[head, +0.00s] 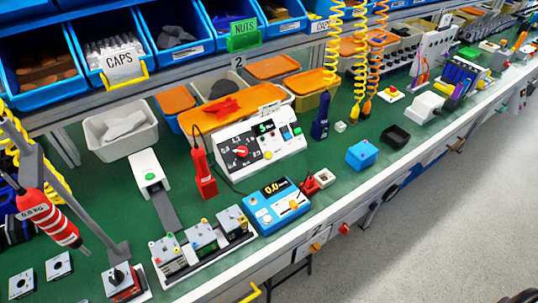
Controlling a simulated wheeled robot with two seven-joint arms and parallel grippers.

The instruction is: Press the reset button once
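No button with a readable "reset" label shows in the head view, so I cannot tell which one is the reset button. A white sloped control panel (262,146) stands mid-bench, with a red rotary knob (240,151), a small green-lit display (264,127) and several coloured buttons. A white box with a green button (150,177) stands to the left. Neither of my grippers is in view.
A red tool (203,171) stands left of the panel, with a cable beside it. A dark blue bottle-like item (320,118) and a blue box (361,154) stand right. A red-and-white cylinder marked 0.6 KG (48,216) is at left. Green bench surface (325,205) is bare near the front.

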